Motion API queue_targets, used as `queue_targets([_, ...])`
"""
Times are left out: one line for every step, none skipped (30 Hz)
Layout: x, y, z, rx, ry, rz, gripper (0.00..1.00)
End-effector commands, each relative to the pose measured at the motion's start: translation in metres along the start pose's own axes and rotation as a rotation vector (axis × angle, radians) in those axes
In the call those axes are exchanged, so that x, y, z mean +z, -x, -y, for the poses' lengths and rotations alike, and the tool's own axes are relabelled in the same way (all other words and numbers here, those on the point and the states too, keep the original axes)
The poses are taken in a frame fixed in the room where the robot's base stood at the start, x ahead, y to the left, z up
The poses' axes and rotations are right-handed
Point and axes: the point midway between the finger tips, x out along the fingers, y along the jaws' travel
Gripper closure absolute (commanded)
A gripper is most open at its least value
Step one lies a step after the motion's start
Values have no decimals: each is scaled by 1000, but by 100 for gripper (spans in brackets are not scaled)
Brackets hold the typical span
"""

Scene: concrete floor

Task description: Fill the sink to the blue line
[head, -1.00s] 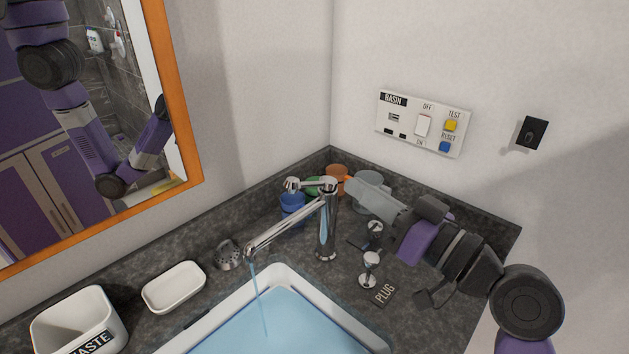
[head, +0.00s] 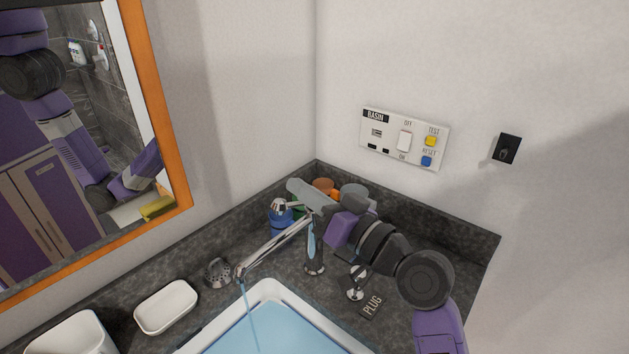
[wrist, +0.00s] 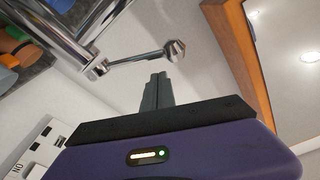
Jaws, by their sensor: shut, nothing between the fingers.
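The chrome tap (head: 314,256) stands behind the white sink (head: 203,338), and a thin stream (head: 249,305) runs from its spout (head: 262,253) into the sink. Light blue water (head: 285,335) covers the visible part of the sink; I cannot make out the blue line. My gripper (head: 296,187) is shut and empty, above and behind the tap in the picture. In the wrist view the shut fingers (wrist: 157,78) point up beside the tap's lever (wrist: 140,57); I cannot tell whether they touch it. My arm hides part of the tap's top in the head view.
Several cups, one blue (head: 282,228) and one orange (head: 322,185), stand in the corner behind the tap. A knob (head: 355,292) and PLUG label (head: 371,305) are right of it. A BASIN panel (head: 385,148) is on the wall.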

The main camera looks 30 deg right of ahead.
Motion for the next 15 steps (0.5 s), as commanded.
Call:
queue_targets([6, 2, 0, 1, -1, 1, 100])
queue_targets([9, 3, 0, 0, -2, 1, 100])
queue_targets([11, 4, 0, 0, -1, 0, 100])
queue_targets([13, 5, 0, 0, 0, 0, 100])
queue_targets([15, 6, 0, 1, 0, -1, 100])
queue_targets([17, 6, 0, 1, 0, -1, 100])
queue_targets([18, 7, 0, 1, 0, -1, 100])
queue_targets([18, 7, 0, 1, 1, -1, 100])
queue_targets([19, 7, 0, 0, 2, -1, 100])
queue_targets([19, 7, 0, 0, 2, -2, 100])
queue_targets([19, 7, 0, 0, 2, -2, 100])
queue_targets([19, 7, 0, 0, 2, -2, 100])
queue_targets([19, 7, 0, 0, 2, -2, 100])
queue_targets([19, 7, 0, 0, 2, -2, 100])
queue_targets([19, 7, 0, 0, 2, -2, 100])
